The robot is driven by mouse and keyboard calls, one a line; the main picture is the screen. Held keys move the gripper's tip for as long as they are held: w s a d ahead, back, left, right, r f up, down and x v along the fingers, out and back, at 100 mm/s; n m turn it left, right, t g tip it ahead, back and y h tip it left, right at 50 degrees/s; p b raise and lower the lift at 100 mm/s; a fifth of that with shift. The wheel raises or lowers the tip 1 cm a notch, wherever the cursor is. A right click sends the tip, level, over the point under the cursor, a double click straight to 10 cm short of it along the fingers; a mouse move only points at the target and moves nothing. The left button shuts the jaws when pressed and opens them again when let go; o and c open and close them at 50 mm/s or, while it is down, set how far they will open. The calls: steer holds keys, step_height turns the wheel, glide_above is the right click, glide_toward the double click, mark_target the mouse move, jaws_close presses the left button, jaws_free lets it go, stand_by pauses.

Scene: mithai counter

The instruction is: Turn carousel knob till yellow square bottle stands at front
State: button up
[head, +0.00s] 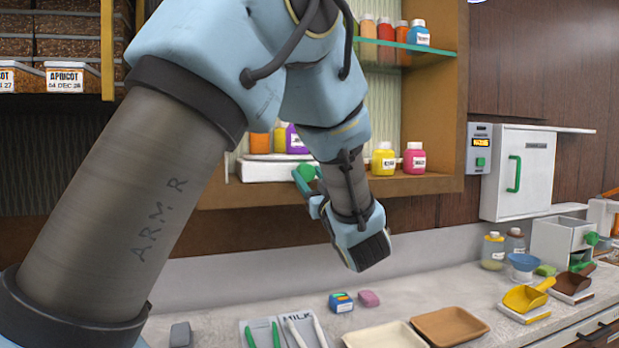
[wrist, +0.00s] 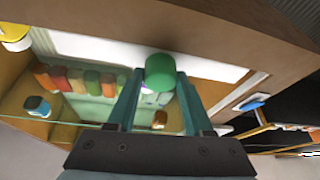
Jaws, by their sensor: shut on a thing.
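The carousel (head: 262,170) is a white unit on the wooden shelf, partly hidden by my arm. Its green knob (head: 303,173) sticks out at the front and shows in the wrist view as a green cylinder (wrist: 160,73). My gripper (head: 310,182) is shut on the knob, with a teal finger on each side of it in the wrist view. An orange bottle (head: 260,142) and a purple bottle (head: 294,140) stand above the carousel base, with another bottle partly seen between them.
A yellow bottle (head: 383,160) and a pink bottle (head: 414,159) stand on the shelf right of my arm. A glass shelf (head: 405,44) with several bottles is above. The counter below holds trays (head: 452,326), scoops and tongs.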

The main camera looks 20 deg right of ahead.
jaws_close()
